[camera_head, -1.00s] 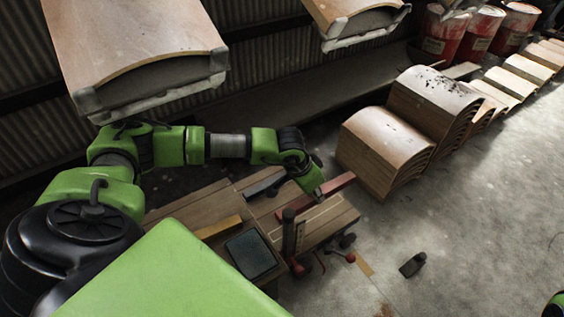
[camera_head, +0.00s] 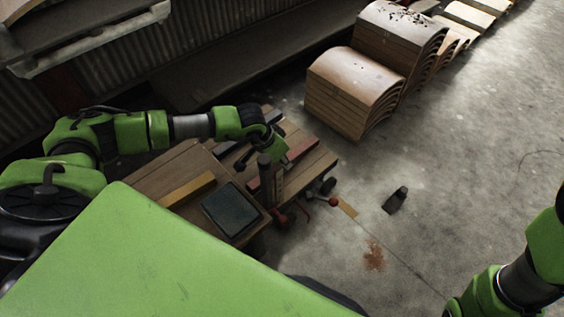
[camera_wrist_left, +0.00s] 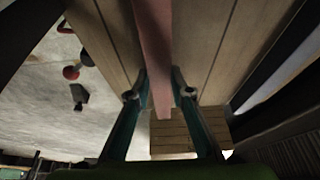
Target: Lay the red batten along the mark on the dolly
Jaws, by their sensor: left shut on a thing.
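The red batten (camera_head: 301,150) lies over the dolly's plank deck (camera_head: 318,168), slanting from beside the dark post up to the right. In the left wrist view the batten (camera_wrist_left: 154,45) runs between the two fingertips (camera_wrist_left: 161,88), lengthwise with the planks. I cannot tell whether it touches the deck. The mark on the dolly cannot be made out; the gripper and post cover part of the deck. My right arm shows at the lower right, its gripper out of the picture.
A dark upright post (camera_head: 266,178) stands close to the gripper. A yellow strip (camera_head: 188,189) and a dark tray (camera_head: 231,210) lie on the near planks. Curved boards are stacked (camera_head: 352,90) behind. Floor to the right is mostly clear, with a small dark object (camera_head: 396,200).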

